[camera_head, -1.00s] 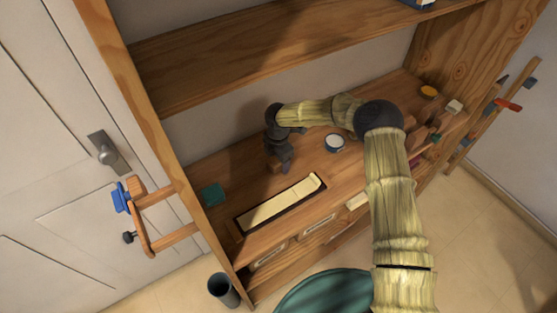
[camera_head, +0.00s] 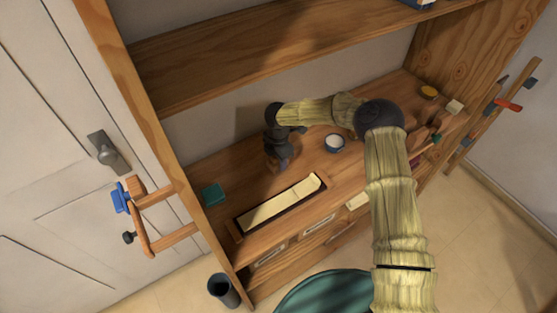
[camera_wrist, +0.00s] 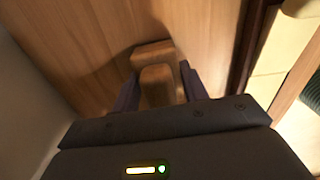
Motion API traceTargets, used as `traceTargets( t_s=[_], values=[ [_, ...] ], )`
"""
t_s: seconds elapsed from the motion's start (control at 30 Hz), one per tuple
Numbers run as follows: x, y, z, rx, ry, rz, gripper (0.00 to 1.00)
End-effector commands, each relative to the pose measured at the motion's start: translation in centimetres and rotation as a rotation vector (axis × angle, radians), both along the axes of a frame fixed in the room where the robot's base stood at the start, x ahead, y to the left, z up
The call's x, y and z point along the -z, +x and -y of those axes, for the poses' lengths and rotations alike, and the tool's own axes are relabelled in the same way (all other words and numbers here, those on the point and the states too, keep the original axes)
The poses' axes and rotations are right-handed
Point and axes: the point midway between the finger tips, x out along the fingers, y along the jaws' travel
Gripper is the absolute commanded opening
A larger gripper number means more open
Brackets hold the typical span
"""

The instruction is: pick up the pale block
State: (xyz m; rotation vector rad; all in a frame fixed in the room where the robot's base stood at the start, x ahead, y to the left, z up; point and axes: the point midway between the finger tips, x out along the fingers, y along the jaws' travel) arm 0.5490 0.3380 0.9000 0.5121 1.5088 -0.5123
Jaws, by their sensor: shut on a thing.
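My gripper (camera_head: 280,165) points down over the shelf behind the long tray, shut on a tan-brown wooden block (camera_wrist: 158,88). In the wrist view the block sits between the two dark fingers, with a second wooden face (camera_wrist: 152,52) just beyond; I cannot tell if it is part of the same piece. In the head view my gripper mostly hides the block. A separate pale block (camera_head: 357,201) lies at the shelf's front edge, and a cream block (camera_head: 454,107) is at the far right.
A green block (camera_head: 213,194) lies at the left. An upper shelf (camera_head: 280,50) runs above. A dark bin (camera_head: 223,290) stands below.

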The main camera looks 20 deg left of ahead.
Motion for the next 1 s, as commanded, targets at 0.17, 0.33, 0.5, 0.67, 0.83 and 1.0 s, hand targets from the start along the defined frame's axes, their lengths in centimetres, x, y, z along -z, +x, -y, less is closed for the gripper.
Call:
traceTargets(
  t_s=[0.17,0.33,0.5,0.67,0.83,1.0],
  values=[
    [-1.9,0.1,0.0,0.000,0.002,0.005,0.12],
    [-4.9,0.1,0.0,0.000,0.002,0.006,0.12],
    [-8.0,0.1,0.0,0.001,0.002,0.004,0.12],
    [-9.6,0.0,-0.1,0.000,0.002,0.001,0.12],
    [-9.8,0.0,0.0,0.000,0.001,-0.001,0.12],
    [-9.8,0.0,0.0,0.000,0.001,-0.001,0.12]
  ],
)
